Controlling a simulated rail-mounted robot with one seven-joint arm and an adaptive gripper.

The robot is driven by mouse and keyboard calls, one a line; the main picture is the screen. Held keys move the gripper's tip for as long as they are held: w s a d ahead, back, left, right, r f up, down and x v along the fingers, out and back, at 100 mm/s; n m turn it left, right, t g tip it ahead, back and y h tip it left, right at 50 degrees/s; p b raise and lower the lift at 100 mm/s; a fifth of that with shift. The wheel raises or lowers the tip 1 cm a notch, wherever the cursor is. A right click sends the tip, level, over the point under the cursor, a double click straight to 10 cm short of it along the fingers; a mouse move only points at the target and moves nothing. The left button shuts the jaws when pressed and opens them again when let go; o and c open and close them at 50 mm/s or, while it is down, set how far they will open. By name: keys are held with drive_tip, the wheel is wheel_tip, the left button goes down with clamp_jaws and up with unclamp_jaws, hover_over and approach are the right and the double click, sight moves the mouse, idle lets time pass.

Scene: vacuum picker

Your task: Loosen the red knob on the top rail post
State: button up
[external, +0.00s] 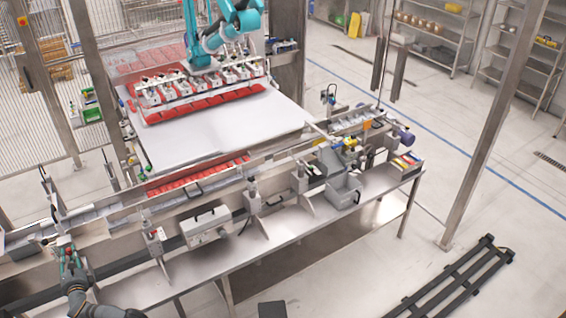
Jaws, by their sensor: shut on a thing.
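My gripper (69,251) is at the lower left of the external view, at the near side of the conveyor by a rail post. Its teal fingers are shut on a small red knob (68,245), most of which the fingers hide. The knob is too small here to tell how far it is turned. The steel guide rail (120,213) runs from the lower left up toward the right, carried on several posts. Another post (155,240) with a small red part stands to the right of my gripper.
A grey box with a handle (206,226) and a grey bin (343,190) stand on the steel bench along the conveyor. A teal picker arm (215,40) hangs over red trays (200,103) behind. A dark pallet (455,285) lies on the open floor at right.

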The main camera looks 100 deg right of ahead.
drive_tip(key=n, duration=0.2)
drive_tip(key=r+n, duration=0.1)
drive_tip(key=shift+n+p, duration=0.35)
drive_tip(key=shift+n, duration=0.05)
drive_tip(key=n+p, duration=0.1)
drive_tip(key=n, duration=0.2)
drive_tip(key=shift+n, duration=0.3)
drive_tip(key=n+p, duration=0.2)
drive_tip(key=n, duration=0.4)
drive_tip(key=shift+w+a+f+n, duration=0.1)
drive_tip(key=shift+n, duration=0.2)
drive_tip(key=n+p, duration=0.2)
drive_tip(key=n, duration=0.1)
drive_tip(key=shift+n, duration=0.3)
clamp_jaws()
drive_tip(key=n+p, duration=0.1)
drive_tip(key=n, duration=0.2)
drive_tip(key=shift+f+p, duration=0.2)
drive_tip(key=shift+p, duration=0.1)
unclamp_jaws()
drive_tip(key=shift+f+n+p, duration=0.15)
drive_tip(key=shift+n+p, duration=0.2)
drive_tip(key=shift+n, duration=0.6)
drive_tip(key=shift+f+n+p, duration=0.1)
drive_tip(key=shift+n+p, duration=0.25)
drive_tip(key=shift+n, duration=0.6)
drive_tip(key=shift+f, duration=0.2)
clamp_jaws()
